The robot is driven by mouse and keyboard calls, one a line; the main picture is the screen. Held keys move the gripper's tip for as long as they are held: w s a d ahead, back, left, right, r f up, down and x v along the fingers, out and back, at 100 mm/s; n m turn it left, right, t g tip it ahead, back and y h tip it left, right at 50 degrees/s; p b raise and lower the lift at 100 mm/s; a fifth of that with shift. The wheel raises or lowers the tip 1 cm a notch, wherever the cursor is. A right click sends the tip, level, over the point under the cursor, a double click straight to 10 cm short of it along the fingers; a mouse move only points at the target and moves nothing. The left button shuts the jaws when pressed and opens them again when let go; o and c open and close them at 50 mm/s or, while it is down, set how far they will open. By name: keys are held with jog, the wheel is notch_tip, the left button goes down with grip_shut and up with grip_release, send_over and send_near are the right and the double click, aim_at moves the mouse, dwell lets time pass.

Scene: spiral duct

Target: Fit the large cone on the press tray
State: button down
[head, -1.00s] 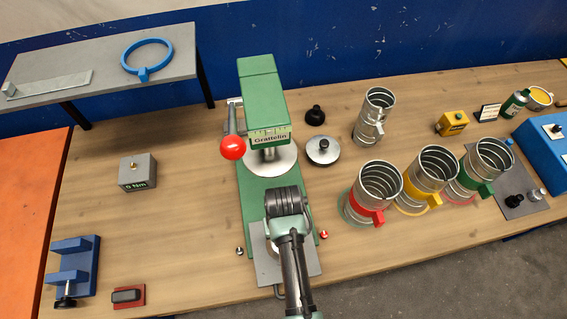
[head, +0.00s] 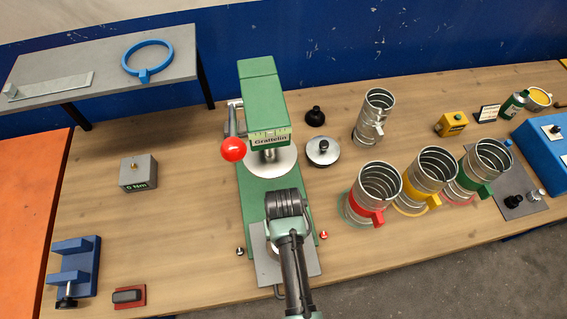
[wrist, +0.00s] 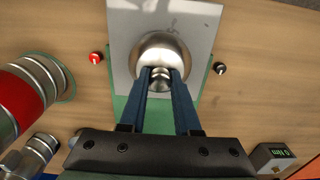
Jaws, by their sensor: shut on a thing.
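The large cone (wrist: 158,52), a shiny silver domed piece with a knob on top, is over the grey press tray (wrist: 200,20) in the wrist view. My gripper (wrist: 160,74) is shut on its knob, one finger on each side. I cannot tell whether the cone rests on the tray or hangs just above it. In the head view the tray (head: 309,264) lies at the front of the green press (head: 262,85). My wrist hides my fingertips and most of the cone there.
The red ball lever (head: 233,149) stands behind and left of my wrist. A silver cone with a dark knob (head: 323,151) and a black knob (head: 315,116) sit right of the press. Several ducts with coloured collars, including a red one (head: 374,190), stand further right.

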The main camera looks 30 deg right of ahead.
jog(key=shift+f, duration=1)
dwell(2.1)
jog(key=shift+c, duration=1.1)
grip_release()
jog(key=shift+s+f, duration=0.1)
jog(key=shift+r+p, duration=2.25)
jog(key=shift+r, duration=1.8)
